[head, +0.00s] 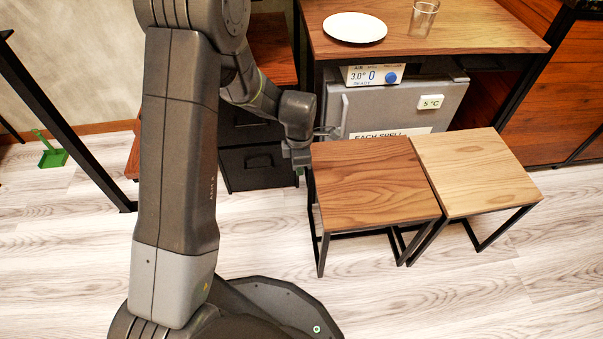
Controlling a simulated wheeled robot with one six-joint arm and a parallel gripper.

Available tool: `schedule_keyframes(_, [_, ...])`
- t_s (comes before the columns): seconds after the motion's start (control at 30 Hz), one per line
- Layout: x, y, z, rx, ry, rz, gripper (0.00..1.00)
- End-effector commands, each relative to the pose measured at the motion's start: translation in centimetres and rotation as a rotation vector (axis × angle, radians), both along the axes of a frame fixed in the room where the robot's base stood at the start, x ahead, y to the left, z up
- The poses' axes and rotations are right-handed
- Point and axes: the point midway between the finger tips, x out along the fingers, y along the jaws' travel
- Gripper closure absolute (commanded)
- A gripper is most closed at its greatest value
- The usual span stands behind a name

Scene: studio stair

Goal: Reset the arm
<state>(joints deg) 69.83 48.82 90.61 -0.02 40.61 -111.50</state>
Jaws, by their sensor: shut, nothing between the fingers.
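My arm rises on the left side of the head view and bends over at the top. My gripper (328,133) hangs at the end of it, just past the far left corner of the darker wooden stool (370,180). Its fingers point right, in front of the grey cabinet (395,107). The gripper looks small here; it is shut and holds nothing.
A lighter stool (475,170) stands against the darker one. Behind is a wooden table (470,30) with a white plate (355,27) and a clear glass (423,18). A black drawer unit (252,165) stands left of the stools. Floor is clear at the lower right.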

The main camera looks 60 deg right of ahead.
Motion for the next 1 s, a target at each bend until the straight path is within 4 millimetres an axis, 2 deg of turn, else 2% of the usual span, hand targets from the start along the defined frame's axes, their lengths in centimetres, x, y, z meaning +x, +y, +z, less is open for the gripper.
schedule_keyframes(0.03, [0.0, 0.0, 0.6, -0.001, -0.001, 0.000, 1.00])
schedule_keyframes(0.2, [0.0, 0.0, 1.2, 0.000, 0.000, 0.000, 1.00])
schedule_keyframes(0.57, [0.0, 0.0, 0.8, 0.001, 0.001, 0.000, 1.00])
schedule_keyframes(0.77, [0.0, 0.1, -1.8, 0.003, 0.001, 0.000, 1.00])
schedule_keyframes(1.0, [0.0, 0.1, -6.6, 0.003, 0.001, 0.000, 1.00])
